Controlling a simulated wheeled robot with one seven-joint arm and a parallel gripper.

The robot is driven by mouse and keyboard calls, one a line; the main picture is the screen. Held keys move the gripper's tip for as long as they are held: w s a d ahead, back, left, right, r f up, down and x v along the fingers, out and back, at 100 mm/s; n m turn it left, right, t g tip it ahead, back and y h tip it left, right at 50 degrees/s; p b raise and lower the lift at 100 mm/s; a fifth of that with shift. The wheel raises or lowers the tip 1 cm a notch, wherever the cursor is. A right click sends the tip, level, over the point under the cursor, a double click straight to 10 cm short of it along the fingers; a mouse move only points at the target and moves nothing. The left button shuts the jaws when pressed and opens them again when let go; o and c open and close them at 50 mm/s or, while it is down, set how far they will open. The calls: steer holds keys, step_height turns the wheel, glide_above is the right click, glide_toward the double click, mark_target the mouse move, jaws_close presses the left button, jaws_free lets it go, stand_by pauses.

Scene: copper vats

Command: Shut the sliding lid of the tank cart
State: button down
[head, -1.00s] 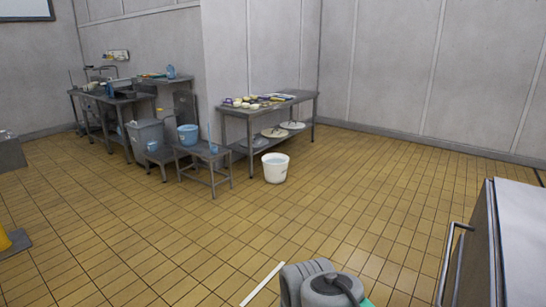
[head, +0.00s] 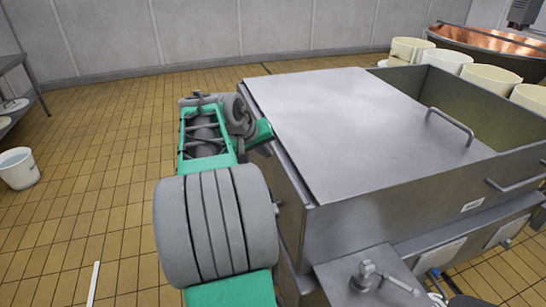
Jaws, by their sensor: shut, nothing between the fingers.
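The tank cart (head: 400,215) is a grey metal box that fills the right half of the head view. Its flat sliding lid (head: 345,120) covers the left and middle part of the top. A bar handle (head: 450,126) stands on the lid near its right edge. To the right of that edge the tank is open, and its inner wall (head: 465,100) shows. My green and grey arm is along the cart's left side. My gripper cannot be made out; the end of the arm is hidden beside the cart.
A copper vat (head: 500,40) and several cream tubs (head: 490,77) stand behind the cart at right. A lever fitting (head: 370,277) is on the cart's near side. A white bucket (head: 17,168) stands at far left by a table. The tiled floor left of my arm is mostly clear.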

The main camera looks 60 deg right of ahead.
glide_toward(292, 164)
step_height(292, 164, down, 3)
steer(key=w, duration=0.2)
steer(key=s+d, duration=0.1)
steer(key=s+d+p, duration=0.1)
steer(key=shift+s+d+f, duration=0.1)
steer(key=shift+s+f, duration=0.1)
steer(key=shift+s, duration=0.1)
steer(key=shift+w+d, duration=0.1)
steer(key=shift+d, duration=0.1)
